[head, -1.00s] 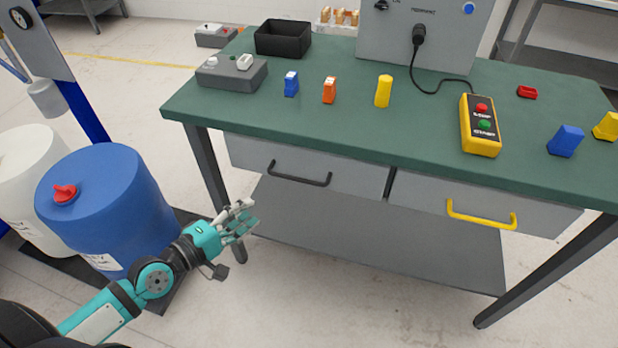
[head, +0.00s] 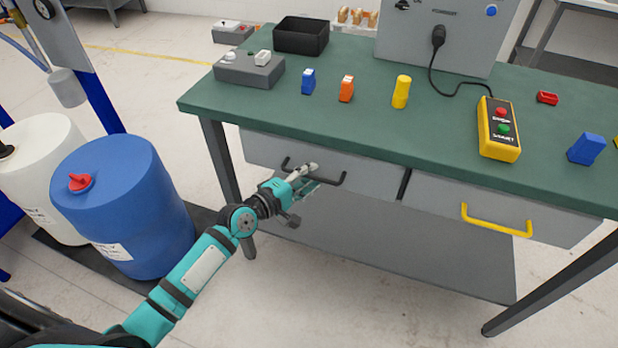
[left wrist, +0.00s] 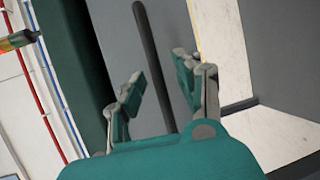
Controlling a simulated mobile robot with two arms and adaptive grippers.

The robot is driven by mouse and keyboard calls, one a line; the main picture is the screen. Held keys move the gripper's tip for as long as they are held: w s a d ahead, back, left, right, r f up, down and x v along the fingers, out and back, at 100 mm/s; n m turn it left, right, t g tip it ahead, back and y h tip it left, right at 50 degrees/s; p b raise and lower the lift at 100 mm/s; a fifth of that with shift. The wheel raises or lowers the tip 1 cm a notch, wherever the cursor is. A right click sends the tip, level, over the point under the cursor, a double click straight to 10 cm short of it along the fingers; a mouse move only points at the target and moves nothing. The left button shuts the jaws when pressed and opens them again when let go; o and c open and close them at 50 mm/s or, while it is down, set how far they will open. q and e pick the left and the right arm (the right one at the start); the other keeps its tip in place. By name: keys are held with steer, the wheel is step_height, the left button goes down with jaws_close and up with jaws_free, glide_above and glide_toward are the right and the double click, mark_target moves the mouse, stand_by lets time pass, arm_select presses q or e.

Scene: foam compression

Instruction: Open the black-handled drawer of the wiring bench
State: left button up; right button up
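The wiring bench (head: 330,110) has a green top and two grey drawers side by side beneath it. The left drawer (head: 262,148) has a black bar handle (head: 332,181) and looks shut. My left gripper (head: 312,176) is in front of this handle and covers part of it. In the left wrist view, the gripper (left wrist: 158,88) is open, with the black handle (left wrist: 152,62) showing between its two fingers. I cannot tell whether a finger touches the handle. My right gripper is not in view.
The right drawer has a yellow handle (head: 496,221). A blue drum (head: 125,205) and a white drum (head: 42,175) stand left of my left arm. A dark bench leg (head: 222,160) is close to that arm. Small blocks and a yellow button box (head: 498,130) are on the top.

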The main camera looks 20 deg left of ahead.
arm_select(q)
steer(key=shift+w+d, duration=0.1)
steer(key=shift+w, duration=0.1)
jaws_close()
stand_by(0.5)
